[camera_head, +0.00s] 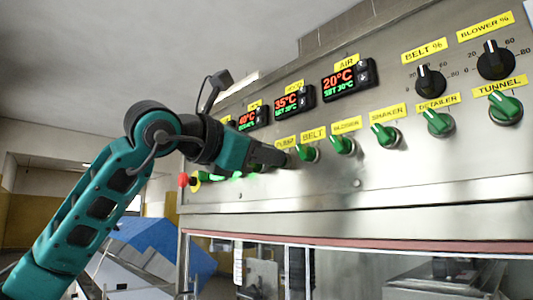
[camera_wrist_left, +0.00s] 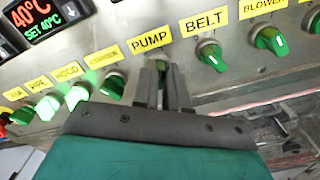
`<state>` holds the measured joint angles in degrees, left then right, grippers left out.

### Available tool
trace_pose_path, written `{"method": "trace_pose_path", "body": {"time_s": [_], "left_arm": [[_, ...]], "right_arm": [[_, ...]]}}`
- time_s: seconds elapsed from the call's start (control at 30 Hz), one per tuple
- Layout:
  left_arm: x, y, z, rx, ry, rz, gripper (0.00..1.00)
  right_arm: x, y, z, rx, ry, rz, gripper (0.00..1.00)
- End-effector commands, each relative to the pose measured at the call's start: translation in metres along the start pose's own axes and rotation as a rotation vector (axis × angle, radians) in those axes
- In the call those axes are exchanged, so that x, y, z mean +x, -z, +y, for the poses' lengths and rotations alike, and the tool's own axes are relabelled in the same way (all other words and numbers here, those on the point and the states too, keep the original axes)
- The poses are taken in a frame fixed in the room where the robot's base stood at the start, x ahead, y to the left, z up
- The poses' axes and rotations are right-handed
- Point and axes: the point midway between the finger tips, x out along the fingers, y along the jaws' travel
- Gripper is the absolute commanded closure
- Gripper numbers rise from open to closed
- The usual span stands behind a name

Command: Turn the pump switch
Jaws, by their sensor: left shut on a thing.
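The pump switch (camera_wrist_left: 161,69) is a green knob under the yellow PUMP label (camera_wrist_left: 150,38) in the left wrist view. My left gripper (camera_wrist_left: 164,73) is at this knob, its two dark fingers shut around it and hiding most of it. In the head view my left gripper (camera_head: 285,158) reaches the panel from the left, just below the PUMP label (camera_head: 285,142), and the knob is hidden behind the fingers. How far the knob is turned cannot be told. My right gripper is not in view.
The BELT knob (camera_head: 307,152) sits close to the right of the fingers, with more green knobs beyond it. Lit green knobs (camera_wrist_left: 78,95) and a red button (camera_head: 183,180) are to the left. Temperature displays (camera_head: 294,101) and black dials (camera_head: 430,81) are above.

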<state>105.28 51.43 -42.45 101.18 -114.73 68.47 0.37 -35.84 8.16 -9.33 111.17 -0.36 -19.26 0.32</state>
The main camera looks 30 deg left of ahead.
Motion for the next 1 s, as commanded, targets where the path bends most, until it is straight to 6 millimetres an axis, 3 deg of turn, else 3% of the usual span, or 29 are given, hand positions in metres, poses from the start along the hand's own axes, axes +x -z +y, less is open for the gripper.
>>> {"method": "trace_pose_path", "body": {"time_s": [0.47, 1.0], "left_arm": [[0.000, 0.001, 0.000, -0.089, 0.000, 0.000, 1.00], [0.000, 0.002, 0.003, -0.557, 0.001, 0.000, 1.00]], "right_arm": [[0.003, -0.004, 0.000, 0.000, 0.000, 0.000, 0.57], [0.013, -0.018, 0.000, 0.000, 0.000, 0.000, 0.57]]}}
